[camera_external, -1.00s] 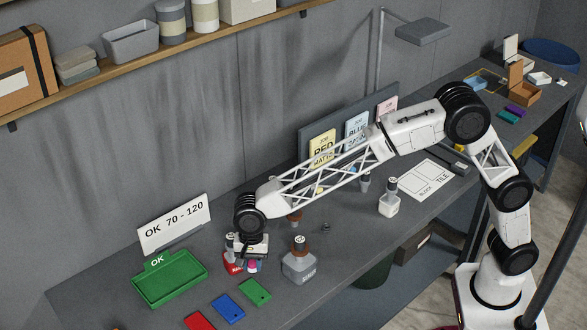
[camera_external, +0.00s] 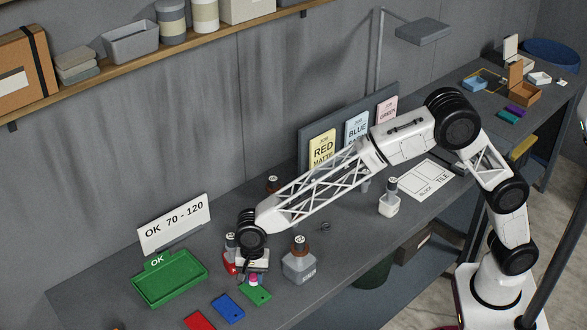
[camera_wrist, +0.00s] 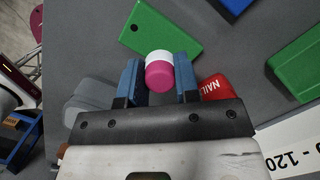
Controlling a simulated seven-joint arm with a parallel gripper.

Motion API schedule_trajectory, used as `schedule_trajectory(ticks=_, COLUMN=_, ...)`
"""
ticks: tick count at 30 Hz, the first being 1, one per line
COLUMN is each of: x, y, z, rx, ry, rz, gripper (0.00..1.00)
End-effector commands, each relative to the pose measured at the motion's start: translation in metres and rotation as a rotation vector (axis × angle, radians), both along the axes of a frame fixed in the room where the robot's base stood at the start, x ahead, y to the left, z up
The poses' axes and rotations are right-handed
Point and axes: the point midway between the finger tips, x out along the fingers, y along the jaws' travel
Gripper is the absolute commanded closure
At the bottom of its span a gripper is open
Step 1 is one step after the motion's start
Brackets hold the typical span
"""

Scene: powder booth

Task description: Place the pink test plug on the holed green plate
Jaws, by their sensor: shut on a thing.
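The pink test plug (camera_wrist: 158,76), pink with a white end, is held between the two blue fingers of my gripper (camera_wrist: 160,82). In the external view the plug (camera_external: 254,281) shows just below my gripper (camera_external: 253,270), over the rear part of the holed green plate (camera_external: 257,295). In the wrist view the plug's white end overlaps the near edge of the green plate (camera_wrist: 165,22), whose hole is uncovered to the left. I cannot tell whether the plug touches the plate.
A red container (camera_external: 229,267) and a grey bottle (camera_external: 299,265) stand close on either side of my gripper. A blue plate (camera_external: 228,308) and a red plate (camera_external: 200,321) lie to the left. A green tray (camera_external: 170,279) stands behind them.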

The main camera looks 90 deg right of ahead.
Motion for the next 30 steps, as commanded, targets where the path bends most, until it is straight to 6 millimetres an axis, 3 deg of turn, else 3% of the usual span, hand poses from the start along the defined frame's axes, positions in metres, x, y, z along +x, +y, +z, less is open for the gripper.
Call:
schedule_trajectory(ticks=13, x=0.0, y=0.0, z=-0.035, rx=0.0, ry=0.0, rz=-0.001, gripper=0.93)
schedule_trajectory(ticks=28, x=0.0, y=0.0, z=-0.04, rx=0.0, ry=0.0, rz=0.0, gripper=0.93)
schedule_trajectory(ticks=29, x=0.0, y=0.0, z=-0.04, rx=0.0, ry=0.0, rz=0.0, gripper=0.67)
schedule_trajectory(ticks=30, x=0.0, y=0.0, z=-0.04, rx=0.0, ry=0.0, rz=0.0, gripper=0.61)
